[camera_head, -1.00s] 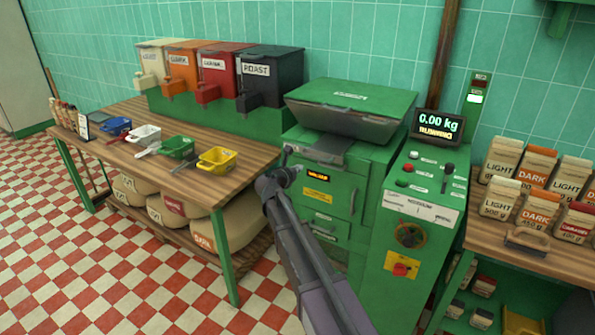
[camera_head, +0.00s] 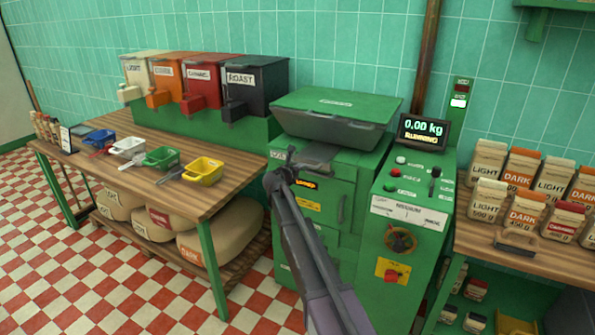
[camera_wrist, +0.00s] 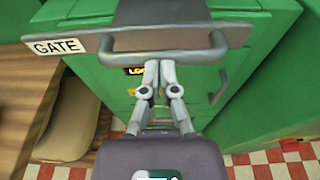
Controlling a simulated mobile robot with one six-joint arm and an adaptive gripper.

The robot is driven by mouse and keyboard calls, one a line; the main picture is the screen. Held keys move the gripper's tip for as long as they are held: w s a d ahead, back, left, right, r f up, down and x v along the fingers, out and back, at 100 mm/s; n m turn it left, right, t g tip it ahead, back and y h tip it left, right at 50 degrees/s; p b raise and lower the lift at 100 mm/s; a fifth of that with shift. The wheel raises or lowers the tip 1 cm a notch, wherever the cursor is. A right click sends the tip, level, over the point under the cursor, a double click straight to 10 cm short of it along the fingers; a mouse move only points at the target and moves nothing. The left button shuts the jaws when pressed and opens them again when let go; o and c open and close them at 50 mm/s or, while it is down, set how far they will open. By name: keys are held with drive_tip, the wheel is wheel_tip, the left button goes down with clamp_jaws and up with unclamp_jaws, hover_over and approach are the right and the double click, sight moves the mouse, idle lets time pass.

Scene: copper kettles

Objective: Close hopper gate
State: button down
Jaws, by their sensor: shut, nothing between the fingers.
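The hopper gate is a grey sliding plate (camera_head: 318,153) under the green hopper (camera_head: 336,120) of the machine. In the wrist view, the gate plate (camera_wrist: 80,34) carries a white GATE label and a grey bar handle (camera_wrist: 165,53). My gripper (camera_wrist: 158,66) is shut and empty, its fingertips together at the middle of the handle's near side. I cannot tell whether they touch the bar. In the head view, my gripper (camera_head: 282,175) is at the left front of the gate, and my arm hides part of the machine front.
The control panel (camera_head: 414,180) with buttons and a dial stands right of the gate, below a display (camera_head: 423,130) reading 0.00 kg. A wooden table (camera_head: 110,168) with several coloured scoops is at left. Another table with coffee bags (camera_head: 525,210) is at right.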

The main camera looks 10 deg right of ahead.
sight(307, 159)
idle(0.3)
drive_tip(key=x, duration=0.3)
drive_tip(key=r+x, duration=0.1)
drive_tip(key=x, duration=0.3)
drive_tip(key=shift+w+d+r, duration=0.2)
drive_tip(key=shift+w, duration=0.05)
drive_tip(key=shift+r, duration=0.1)
drive_tip(key=shift+d, duration=0.1)
drive_tip(key=shift+s+a+r, duration=0.1)
drive_tip(key=shift+s+a, duration=0.2)
drive_tip(key=shift+s, duration=0.25)
drive_tip(key=p+v, duration=0.3)
drive_tip(key=v, duration=1)
drive_tip(key=shift+a, duration=0.2)
drive_tip(key=shift+d, duration=0.1)
